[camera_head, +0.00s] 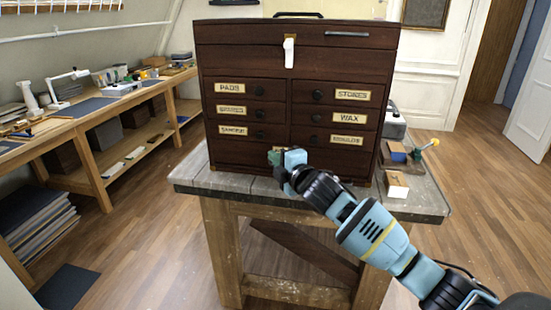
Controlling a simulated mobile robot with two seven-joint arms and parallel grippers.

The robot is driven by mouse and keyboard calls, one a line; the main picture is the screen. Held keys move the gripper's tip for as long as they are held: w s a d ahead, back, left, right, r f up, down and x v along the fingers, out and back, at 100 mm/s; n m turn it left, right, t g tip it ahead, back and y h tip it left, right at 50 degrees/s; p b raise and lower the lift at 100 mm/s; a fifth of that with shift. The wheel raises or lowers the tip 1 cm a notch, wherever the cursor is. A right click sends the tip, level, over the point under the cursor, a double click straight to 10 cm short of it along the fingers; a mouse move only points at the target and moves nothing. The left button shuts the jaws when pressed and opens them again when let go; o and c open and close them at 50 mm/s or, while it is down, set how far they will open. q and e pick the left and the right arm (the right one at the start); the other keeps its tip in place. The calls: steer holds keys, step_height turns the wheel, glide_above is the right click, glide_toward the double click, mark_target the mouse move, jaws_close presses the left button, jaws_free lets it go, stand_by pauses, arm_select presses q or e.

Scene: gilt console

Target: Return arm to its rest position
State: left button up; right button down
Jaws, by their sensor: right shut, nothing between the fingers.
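My right arm comes in from the lower right. Its gripper (277,157) is shut and empty, at the lower front of a dark wooden drawer chest (300,62), by the bottom row of drawers. I cannot tell whether it touches the chest. The gripper hides part of the chest's lower front, and its fingertips are small in view. The chest stands on a worn grey-topped wooden table (225,182). Its labelled drawers look closed. My left gripper is not in view.
A small box (396,186) and a tray of items (412,160) lie on the table right of the chest. A long workbench (95,112) with tools and lamps runs along the left wall. Open floor (135,235) lies between.

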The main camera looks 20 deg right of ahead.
steer(key=s+a+f+m+g, duration=0.2)
steer(key=s+a+f+m, duration=0.15)
steer(key=s+f, duration=0.85)
steer(key=s+a+f+m+g, duration=0.25)
steer(key=s+f+m, duration=0.4)
steer(key=f, duration=0.95)
steer(key=s+f+m+g, duration=0.2)
steer(key=s+f, duration=0.4)
steer(key=s, duration=0.9)
steer(key=s+f+m+g, duration=0.2)
steer(key=s+f+m, duration=0.3)
steer(key=s, duration=1.1)
steer(key=shift+a+f+h, duration=0.3)
steer(key=shift+f+h, duration=0.1)
